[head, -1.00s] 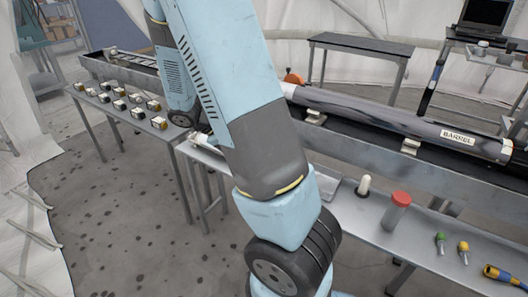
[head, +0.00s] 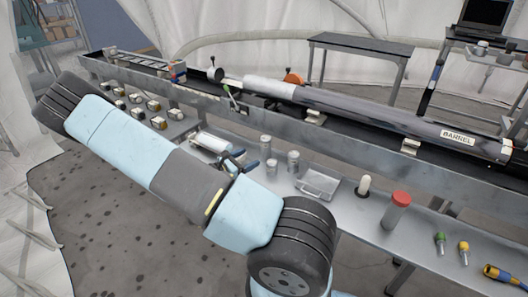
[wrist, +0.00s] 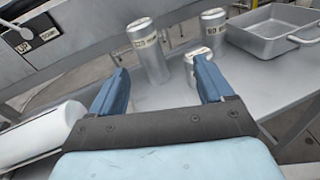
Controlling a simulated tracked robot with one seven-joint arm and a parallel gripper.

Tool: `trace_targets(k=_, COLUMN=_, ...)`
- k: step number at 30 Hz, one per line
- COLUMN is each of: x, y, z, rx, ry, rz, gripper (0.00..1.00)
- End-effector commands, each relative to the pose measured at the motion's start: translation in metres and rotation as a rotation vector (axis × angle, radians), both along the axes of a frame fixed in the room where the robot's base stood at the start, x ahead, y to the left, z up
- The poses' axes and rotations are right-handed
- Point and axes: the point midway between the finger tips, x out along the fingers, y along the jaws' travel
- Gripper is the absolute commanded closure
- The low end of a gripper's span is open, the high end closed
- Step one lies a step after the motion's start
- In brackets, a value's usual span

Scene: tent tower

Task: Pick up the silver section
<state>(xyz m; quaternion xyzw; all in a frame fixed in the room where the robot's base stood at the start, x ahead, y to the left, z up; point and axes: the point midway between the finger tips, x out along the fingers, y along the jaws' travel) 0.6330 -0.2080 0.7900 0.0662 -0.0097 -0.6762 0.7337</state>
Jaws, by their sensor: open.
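Three silver cylinders stand upright on the grey bench in the head view: a back one (head: 265,146), a right one (head: 293,161) and a front one (head: 271,168). I cannot tell which is the silver section. In the wrist view a tall labelled cylinder (wrist: 148,52) stands ahead between my fingertips, a shorter one (wrist: 190,68) is partly behind the right finger, and another (wrist: 212,30) stands farther back. My gripper (wrist: 163,80), with blue fingers, is open and empty. In the head view my gripper (head: 243,160) is just left of the cylinders.
A shallow metal tray (head: 318,186) lies right of the cylinders. A white cylinder (head: 210,142) lies on its side to the left. The long trough with the barrel (head: 420,127) runs behind.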

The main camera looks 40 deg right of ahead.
Motion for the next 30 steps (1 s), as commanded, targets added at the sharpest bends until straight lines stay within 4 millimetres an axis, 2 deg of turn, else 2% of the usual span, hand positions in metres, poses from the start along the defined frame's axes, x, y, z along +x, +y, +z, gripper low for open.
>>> trace_targets(k=4, x=0.007, y=-0.004, z=-0.012, rx=-0.061, ry=0.066, rz=0.065, gripper=0.2)
trace_targets(k=11, x=0.012, y=-0.01, z=-0.018, rx=-0.09, ry=0.099, rz=0.1, gripper=0.2)
trace_targets(k=24, x=0.024, y=-0.076, z=-0.018, rx=-0.091, ry=0.1, rz=0.1, gripper=0.2)
trace_targets(k=30, x=0.027, y=-0.09, z=-0.018, rx=-0.09, ry=0.1, rz=0.1, gripper=0.2)
